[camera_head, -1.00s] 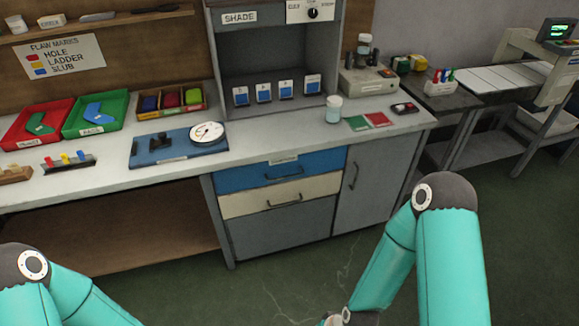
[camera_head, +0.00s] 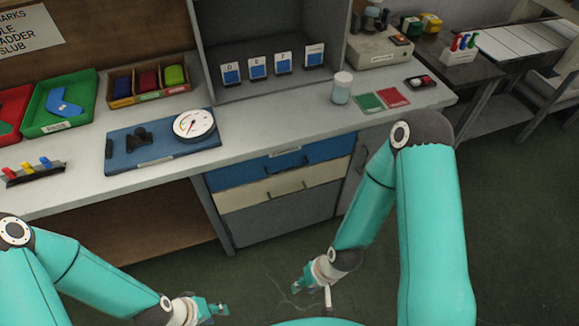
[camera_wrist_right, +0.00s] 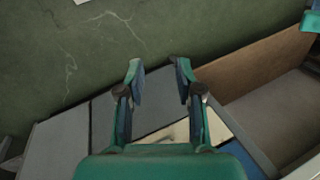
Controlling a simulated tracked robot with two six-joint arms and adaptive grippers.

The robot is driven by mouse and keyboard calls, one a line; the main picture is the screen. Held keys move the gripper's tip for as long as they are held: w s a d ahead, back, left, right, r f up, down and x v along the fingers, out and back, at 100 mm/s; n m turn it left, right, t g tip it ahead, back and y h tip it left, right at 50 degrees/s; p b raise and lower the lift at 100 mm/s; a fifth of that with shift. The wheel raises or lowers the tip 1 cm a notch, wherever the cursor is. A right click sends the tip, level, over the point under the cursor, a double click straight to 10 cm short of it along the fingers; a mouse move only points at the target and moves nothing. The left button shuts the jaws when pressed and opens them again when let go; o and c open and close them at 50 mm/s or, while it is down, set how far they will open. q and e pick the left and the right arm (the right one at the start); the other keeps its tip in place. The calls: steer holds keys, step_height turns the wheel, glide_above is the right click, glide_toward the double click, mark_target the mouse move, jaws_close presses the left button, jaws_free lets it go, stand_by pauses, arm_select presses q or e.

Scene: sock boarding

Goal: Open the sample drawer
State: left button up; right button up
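The blue drawer (camera_head: 240,177) is the top one of the bench cabinet and has a dark bar handle (camera_head: 285,163). A small label (camera_head: 284,153) sits above it, too small to read. A cream drawer (camera_head: 250,197) with a similar handle lies below. Both look closed. My right gripper (camera_head: 310,290) is in front of and below the drawers; in the right wrist view its fingers (camera_wrist_right: 160,80) are apart and empty, with the cream and blue fronts (camera_wrist_right: 248,160) beyond. My left gripper (camera_head: 222,310) is low, left of the right one; its finger opening is unclear.
The bench top holds a blue board (camera_head: 150,155) with a dial gauge (camera_head: 194,124), a jar (camera_head: 342,88), and red and green swatches. A grey panel (camera_head: 290,222) is below the drawers. An open bay (camera_head: 150,235) lies left. The floor in front is clear.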

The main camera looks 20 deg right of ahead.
steer(key=n+t+h+b, duration=0.3)
steer(key=n+t+b, duration=1.45)
steer(key=b, duration=1.55)
glide_toward(290, 168)
steer(key=shift+w+a+f+n+g+b, duration=0.1)
steer(key=shift+w+n+g+b, duration=0.4)
steer(key=shift+w, duration=1.2)
steer(key=shift+w+a+f+n+g+b, duration=0.1)
steer(key=shift+w+n+g+b, duration=0.45)
steer(key=shift+w, duration=1.15)
steer(key=shift+w+a+f+n+g+b, duration=0.15)
steer(key=shift+w+n+b, duration=0.4)
steer(key=shift+w, duration=1.15)
jaws_close()
